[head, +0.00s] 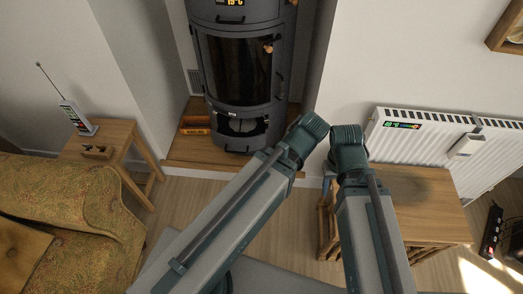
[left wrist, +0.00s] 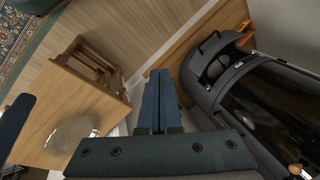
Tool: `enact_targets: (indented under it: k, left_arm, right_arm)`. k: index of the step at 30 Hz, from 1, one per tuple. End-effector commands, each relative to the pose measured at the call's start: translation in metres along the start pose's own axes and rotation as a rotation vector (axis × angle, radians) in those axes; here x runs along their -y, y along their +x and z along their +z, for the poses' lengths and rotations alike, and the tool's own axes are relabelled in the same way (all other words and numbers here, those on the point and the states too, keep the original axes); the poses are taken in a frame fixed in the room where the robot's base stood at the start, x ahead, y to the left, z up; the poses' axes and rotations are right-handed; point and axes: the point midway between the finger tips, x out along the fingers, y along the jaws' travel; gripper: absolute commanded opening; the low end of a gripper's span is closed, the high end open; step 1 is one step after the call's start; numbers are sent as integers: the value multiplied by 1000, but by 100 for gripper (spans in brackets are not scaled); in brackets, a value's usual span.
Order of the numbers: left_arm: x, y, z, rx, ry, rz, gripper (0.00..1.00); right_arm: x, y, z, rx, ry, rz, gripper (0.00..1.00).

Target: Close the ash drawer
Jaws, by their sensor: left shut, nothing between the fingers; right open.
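The ash drawer (head: 240,142) is at the bottom of the dark grey stove (head: 240,60). It stands out from the stove front, and I see into its top. In the left wrist view the drawer (left wrist: 209,58) shows its curved front and handle at the upper right. My left gripper (left wrist: 158,78) is shut and empty, to the left of the drawer and apart from it. In the head view my left arm hides its fingers. My right gripper (head: 328,178) is open and empty, mostly hidden behind its wrist, above the wooden table's left end.
The wooden table (head: 430,215) stands at the right, below a white radiator (head: 425,140). A side table (head: 110,135) with a radio and a patterned sofa (head: 70,215) are at the left. Orange-brown items (head: 195,124) lie left of the stove. Floor before the stove is clear.

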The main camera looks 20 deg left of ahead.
Motion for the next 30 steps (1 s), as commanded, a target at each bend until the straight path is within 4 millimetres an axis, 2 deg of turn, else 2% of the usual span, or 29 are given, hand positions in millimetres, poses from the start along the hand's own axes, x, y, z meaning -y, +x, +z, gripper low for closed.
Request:
enact_targets:
  k: [1,9,21,27,30]
  left_arm:
    - [-2,37,-2,-20,7,-38,0]
    - [19,122,-23,-128,74,-250,0]
    - [41,227,-51,-256,218,-565,0]
    - [45,271,-64,-304,308,-715,0]
    - [46,286,-70,-321,350,-779,0]
  right_arm:
    - [4,39,-2,0,0,0,50]
    - [13,134,-8,-2,0,1,50]
    - [26,274,-17,-4,0,2,50]
    - [32,341,-21,-5,-1,3,50]
    - [35,368,-22,-5,-1,3,50]
